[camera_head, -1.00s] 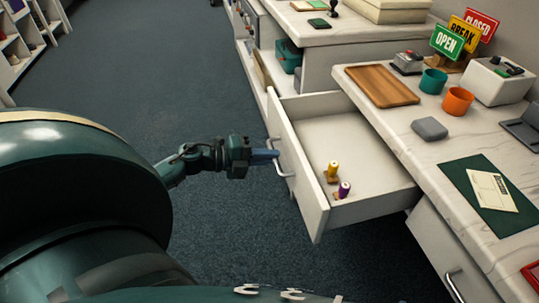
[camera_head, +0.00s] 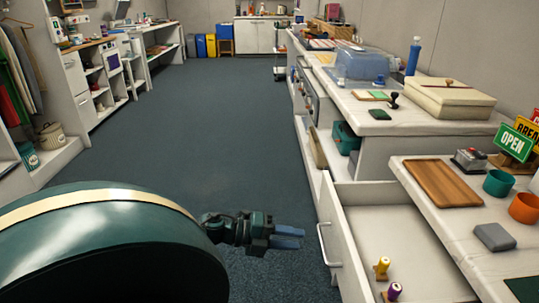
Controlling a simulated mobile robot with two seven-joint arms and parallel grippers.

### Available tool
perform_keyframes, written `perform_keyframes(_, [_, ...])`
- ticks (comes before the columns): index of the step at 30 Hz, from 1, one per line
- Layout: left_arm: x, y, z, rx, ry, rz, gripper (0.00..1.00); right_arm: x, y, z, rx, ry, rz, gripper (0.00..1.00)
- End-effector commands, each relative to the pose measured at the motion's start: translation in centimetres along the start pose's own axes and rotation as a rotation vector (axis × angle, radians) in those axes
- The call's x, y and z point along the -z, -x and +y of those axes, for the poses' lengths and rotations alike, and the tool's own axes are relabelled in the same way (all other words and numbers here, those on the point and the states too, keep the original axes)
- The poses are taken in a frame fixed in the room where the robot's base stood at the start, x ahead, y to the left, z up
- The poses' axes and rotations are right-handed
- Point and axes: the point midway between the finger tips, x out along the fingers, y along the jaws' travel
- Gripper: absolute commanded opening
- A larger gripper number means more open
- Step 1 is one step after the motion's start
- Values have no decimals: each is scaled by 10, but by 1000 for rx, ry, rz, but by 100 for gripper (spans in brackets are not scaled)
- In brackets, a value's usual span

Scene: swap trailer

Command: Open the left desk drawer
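The desk drawer (camera_head: 353,248) is pulled out from the white desk at the lower right, its inside showing. Its metal bar handle (camera_head: 322,246) is on the front panel facing left. A yellow-topped stamp (camera_head: 382,266) and a purple-topped stamp (camera_head: 394,290) stand inside. My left gripper (camera_head: 290,237) is left of the handle, apart from it, with its blue fingers pointing right. Its fingers look parted and nothing is between them. My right gripper is not in view.
The desk top (camera_head: 420,215) bears a wooden tray (camera_head: 441,183), a grey block (camera_head: 494,237), cups and signs. A second counter (camera_head: 410,128) stands behind it. White shelves (camera_head: 95,85) line the left. The dark carpet (camera_head: 215,125) between is clear.

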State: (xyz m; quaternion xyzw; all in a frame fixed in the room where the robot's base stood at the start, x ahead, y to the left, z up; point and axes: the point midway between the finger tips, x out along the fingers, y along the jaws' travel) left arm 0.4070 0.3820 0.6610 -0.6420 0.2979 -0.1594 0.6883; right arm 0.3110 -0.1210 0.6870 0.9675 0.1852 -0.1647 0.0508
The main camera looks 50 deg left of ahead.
Motion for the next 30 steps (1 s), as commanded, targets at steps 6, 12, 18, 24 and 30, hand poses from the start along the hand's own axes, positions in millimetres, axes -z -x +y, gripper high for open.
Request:
perform_keyframes(6, [0, 44, -1, -2, 2, -1, 32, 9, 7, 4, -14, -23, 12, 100])
perform_keyframes(12, [0, 63, 0, 0, 0, 0, 32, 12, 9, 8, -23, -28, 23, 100])
perform_keyframes(18, [0, 65, 0, 1, 0, 0, 32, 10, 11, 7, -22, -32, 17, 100])
perform_keyframes(24, [0, 65, 0, 1, 0, 0, 32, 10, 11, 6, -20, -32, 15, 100])
perform_keyframes(30, [0, 65, 0, 1, 0, 0, 32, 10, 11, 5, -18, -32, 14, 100])
